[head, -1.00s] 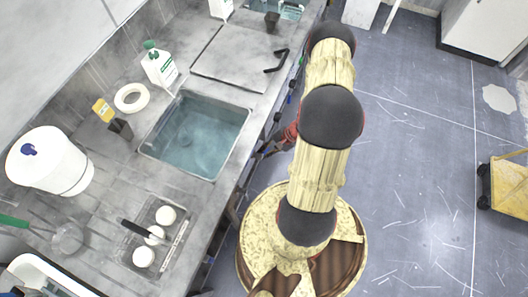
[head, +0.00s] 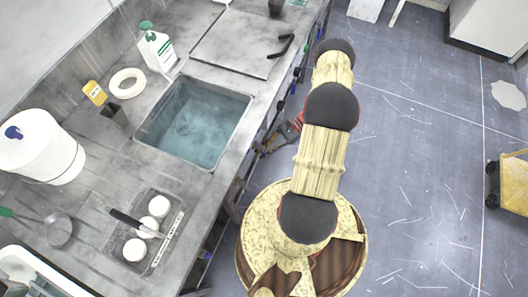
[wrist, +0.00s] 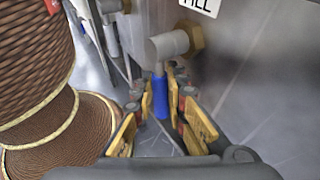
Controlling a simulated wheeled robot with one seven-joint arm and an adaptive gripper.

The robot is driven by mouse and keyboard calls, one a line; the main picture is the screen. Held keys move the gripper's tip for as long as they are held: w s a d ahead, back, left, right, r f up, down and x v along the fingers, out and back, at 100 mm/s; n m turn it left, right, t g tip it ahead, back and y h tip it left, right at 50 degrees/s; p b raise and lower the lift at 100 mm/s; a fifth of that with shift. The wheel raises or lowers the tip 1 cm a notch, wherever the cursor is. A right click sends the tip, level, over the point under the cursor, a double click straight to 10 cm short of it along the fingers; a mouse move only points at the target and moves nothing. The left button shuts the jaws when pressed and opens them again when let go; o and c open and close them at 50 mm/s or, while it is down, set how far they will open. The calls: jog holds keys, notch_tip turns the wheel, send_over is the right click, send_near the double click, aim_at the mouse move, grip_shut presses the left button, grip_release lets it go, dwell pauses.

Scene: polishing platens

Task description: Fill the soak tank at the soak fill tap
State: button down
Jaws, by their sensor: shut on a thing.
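In the wrist view, a metal tap with a brass collar (wrist: 170,44) comes out of the steel front under a white label ending in "ILL". A blue lever (wrist: 160,95) hangs below it. My gripper (wrist: 161,96) has its yellow-padded fingers closed around the blue lever. In the head view, my gripper (head: 276,139) is low against the counter's front, partly hidden by my arm. The sunken tank (head: 216,92) in the counter holds clear bluish water below its rim. I cannot tell from the view whether water is flowing.
A closed grey lid (head: 232,42) with a black handle lies behind the tank. The floor at right is mostly open.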

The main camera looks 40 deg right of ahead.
jog(key=shift+s+a+f+y+b, duration=0.1)
jog(key=shift+a+y+b, duration=0.15)
jog(key=shift+y+b, duration=0.35)
jog(key=shift+m, duration=0.3)
jog(key=c, duration=2.1)
grip_release()
jog(key=shift+o, duration=0.2)
jog(key=shift+d, duration=0.1)
jog(key=v, duration=1.2)
